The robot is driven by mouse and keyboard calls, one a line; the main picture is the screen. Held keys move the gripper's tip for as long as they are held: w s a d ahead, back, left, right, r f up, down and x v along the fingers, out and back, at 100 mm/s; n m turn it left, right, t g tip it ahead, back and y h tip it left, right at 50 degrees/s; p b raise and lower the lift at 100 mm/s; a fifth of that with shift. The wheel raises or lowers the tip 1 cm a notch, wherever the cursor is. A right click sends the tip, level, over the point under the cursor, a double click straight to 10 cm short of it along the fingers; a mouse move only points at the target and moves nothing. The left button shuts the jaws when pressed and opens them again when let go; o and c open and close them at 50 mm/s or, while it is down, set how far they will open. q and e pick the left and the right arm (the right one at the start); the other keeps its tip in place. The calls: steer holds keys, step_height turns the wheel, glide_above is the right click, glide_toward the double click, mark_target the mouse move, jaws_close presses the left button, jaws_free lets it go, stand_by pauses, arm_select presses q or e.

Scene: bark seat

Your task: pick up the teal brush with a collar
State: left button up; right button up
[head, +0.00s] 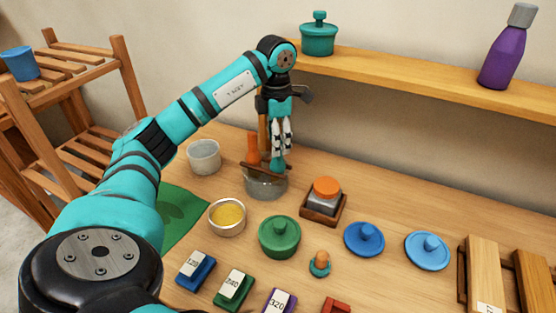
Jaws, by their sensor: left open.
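A teal piece (277,164), apparently the teal brush, shows at the mouth of a glass jar (266,187) on the bench. Its upper part is hidden by my gripper, and I cannot make out a collar. My left gripper (281,149) points down right above the jar, its fingers open and close to the teal piece. I cannot tell whether they touch it. An orange-handled tool (252,149) stands in the same jar, just left of my gripper. My right gripper is not in view.
A brown bar (252,167) lies across the jar's top. A clear cup (203,156), yellow-filled bowl (227,216), green lidded pot (279,237) and orange-topped jar in a wooden tray (325,199) stand around. A shelf (420,80) runs along the wall behind.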

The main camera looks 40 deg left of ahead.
mark_target(278, 163)
arm_select(q)
steer(key=f, duration=0.2)
steer(key=f+p, duration=0.1)
steer(key=f, duration=0.2)
steer(key=shift+w+f, duration=0.2)
steer(key=shift+f, duration=0.1)
steer(key=shift+c, duration=0.2)
jaws_close()
